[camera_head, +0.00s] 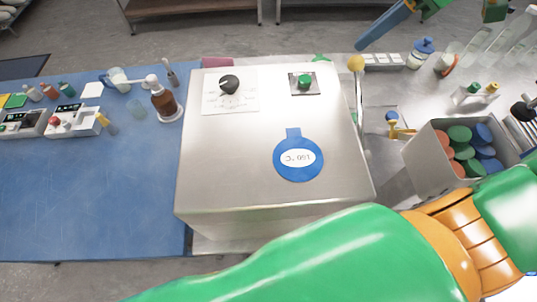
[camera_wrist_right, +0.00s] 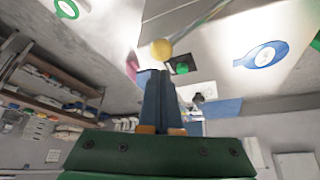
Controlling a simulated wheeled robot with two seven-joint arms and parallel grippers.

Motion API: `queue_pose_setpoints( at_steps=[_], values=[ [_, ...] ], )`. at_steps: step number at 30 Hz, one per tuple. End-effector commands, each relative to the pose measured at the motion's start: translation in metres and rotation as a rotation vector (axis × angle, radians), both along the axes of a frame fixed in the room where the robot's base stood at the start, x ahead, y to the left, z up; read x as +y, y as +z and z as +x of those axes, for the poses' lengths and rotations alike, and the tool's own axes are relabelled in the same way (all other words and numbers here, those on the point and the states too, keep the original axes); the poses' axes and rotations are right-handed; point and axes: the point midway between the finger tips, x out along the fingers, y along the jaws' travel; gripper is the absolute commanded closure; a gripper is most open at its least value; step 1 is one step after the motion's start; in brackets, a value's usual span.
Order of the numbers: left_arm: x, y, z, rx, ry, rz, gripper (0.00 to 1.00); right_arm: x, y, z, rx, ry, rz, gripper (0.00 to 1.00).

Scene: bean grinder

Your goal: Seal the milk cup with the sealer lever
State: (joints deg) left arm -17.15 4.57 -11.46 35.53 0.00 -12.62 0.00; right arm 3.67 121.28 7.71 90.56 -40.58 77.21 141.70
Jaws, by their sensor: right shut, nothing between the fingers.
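The sealer is a large metal box (camera_head: 235,155) with a black dial, a green button and a blue temperature label. Its lever (camera_head: 359,105) is a thin rod at the box's right side, topped by a yellow ball (camera_head: 356,63). My right gripper (camera_head: 366,42) is shut and empty, its blue fingertips close to the ball at the far side. In the right wrist view the shut fingers (camera_wrist_right: 160,76) point at the ball (camera_wrist_right: 162,49); I cannot tell whether they touch it. I cannot make out the milk cup in the sealer. My left gripper is out of view.
My green arm covers the lower right. A grey bin (camera_head: 428,165) of coloured discs stands right of the sealer. On the blue mat (camera_head: 90,195) at left are a brown bottle (camera_head: 162,103) and small devices; the mat's front is clear.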

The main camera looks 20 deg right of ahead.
Motion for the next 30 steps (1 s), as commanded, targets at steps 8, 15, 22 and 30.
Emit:
queue_pose_setpoints(
  at_steps=[8,15,22,30],
  values=[
    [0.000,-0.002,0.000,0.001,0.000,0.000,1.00,0.000,-0.003,0.000,0.000,0.000,0.000,1.00],
    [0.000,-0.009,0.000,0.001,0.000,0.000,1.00,0.000,-0.011,0.000,0.001,0.000,-0.001,1.00],
    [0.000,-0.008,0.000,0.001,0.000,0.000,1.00,0.000,-0.010,0.000,0.001,0.000,-0.001,1.00],
    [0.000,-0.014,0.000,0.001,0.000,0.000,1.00,0.000,-0.018,0.000,0.000,0.000,-0.001,1.00]
  ],
)
